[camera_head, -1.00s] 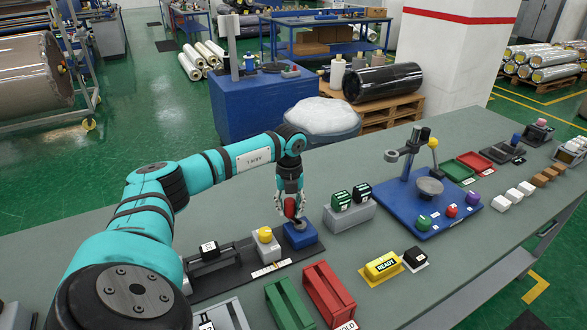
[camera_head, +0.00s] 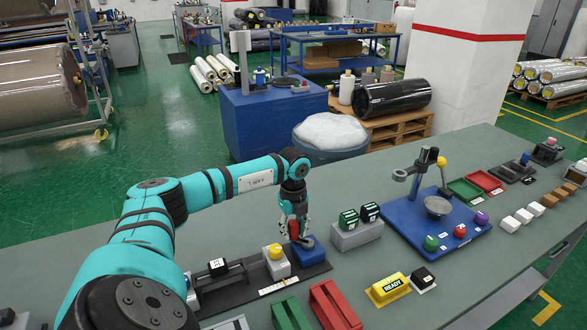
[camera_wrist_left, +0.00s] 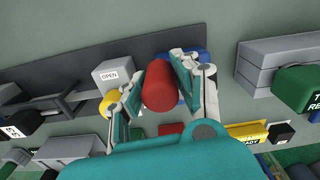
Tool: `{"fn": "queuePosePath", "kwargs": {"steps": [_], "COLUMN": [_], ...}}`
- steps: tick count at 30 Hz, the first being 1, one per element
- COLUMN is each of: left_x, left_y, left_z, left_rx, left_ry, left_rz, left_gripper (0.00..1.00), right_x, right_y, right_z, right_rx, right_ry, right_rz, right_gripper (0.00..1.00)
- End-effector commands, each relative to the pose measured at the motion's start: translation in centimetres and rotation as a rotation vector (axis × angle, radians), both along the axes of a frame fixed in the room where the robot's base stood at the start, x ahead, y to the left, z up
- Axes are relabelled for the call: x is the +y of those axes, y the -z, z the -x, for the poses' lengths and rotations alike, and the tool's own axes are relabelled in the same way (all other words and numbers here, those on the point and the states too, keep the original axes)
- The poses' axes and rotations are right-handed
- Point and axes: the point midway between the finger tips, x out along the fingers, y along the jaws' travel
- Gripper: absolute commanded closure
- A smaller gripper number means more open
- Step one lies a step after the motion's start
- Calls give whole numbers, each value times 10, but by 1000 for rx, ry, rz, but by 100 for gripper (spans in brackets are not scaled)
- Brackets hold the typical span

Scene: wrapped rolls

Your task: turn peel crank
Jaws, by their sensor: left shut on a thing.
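My left gripper (camera_head: 296,234) comes down from above onto the red crank handle (camera_head: 294,228), with its fingers on either side of it. In the left wrist view the red handle (camera_wrist_left: 159,86) sits between the two fingers, and the left gripper (camera_wrist_left: 155,95) is shut on it. The handle stands at the edge of a grey disc (camera_head: 308,241) on a blue block (camera_head: 312,255). The gripper hides part of the disc and crank. My right gripper is not in view.
Left of the blue block is a grey box with a yellow button (camera_head: 275,250). A red tray (camera_head: 334,305) and a green tray (camera_head: 290,315) lie in front. A yellow READY block (camera_head: 389,287) and a grey stand with green and black blocks (camera_head: 357,232) are to the right.

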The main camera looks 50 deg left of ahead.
Motion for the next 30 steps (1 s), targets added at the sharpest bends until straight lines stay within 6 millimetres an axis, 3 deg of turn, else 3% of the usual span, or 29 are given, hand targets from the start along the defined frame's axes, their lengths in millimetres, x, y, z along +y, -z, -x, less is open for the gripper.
{"fn": "queuePosePath", "kwargs": {"steps": [7,8,13,23,30], "left_x": [1,1,0,0,1], "left_y": [-1,-1,-1,-4,-43], "left_z": [-1,-1,-1,-1,-1], "left_rx": [-4,-4,-3,-2,-6], "left_ry": [-1,-1,0,1,1], "left_rz": [0,0,0,-1,-1], "left_gripper": [100,69,47,47,47], "right_x": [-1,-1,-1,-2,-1], "right_y": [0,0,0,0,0], "right_z": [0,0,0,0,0], "right_rx": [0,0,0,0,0], "right_ry": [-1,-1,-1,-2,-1], "right_rz": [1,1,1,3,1], "right_gripper": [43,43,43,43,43]}}
